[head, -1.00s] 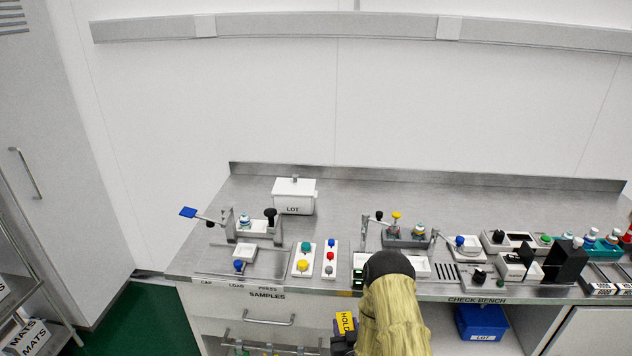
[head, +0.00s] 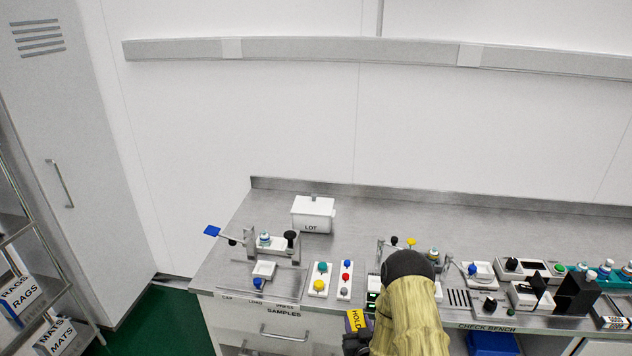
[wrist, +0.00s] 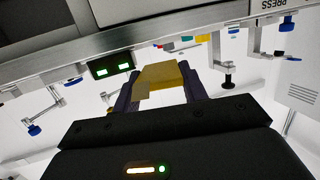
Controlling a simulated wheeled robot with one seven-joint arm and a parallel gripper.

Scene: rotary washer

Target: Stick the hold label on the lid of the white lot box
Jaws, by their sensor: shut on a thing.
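The white lot box (head: 312,214), marked LOT, stands upright at the back left of the steel bench, its lid on with a small knob on top. The yellow hold label (head: 354,320), marked HOLD, is in my gripper (head: 355,335), low in front of the bench's front edge and to the right of and nearer than the box. In the wrist view the yellow label (wrist: 162,80) sits between the two dark fingers of my gripper (wrist: 160,92), which is shut on it. My arm's sleeve hides part of the bench behind it.
The steel bench (head: 230,270) holds a clamp fixture (head: 278,243) in front of the box and button panels (head: 320,280) to the right. Testers and a black block (head: 577,293) crowd the right side. A rack (head: 35,240) stands at the left. The bench around the box's back is clear.

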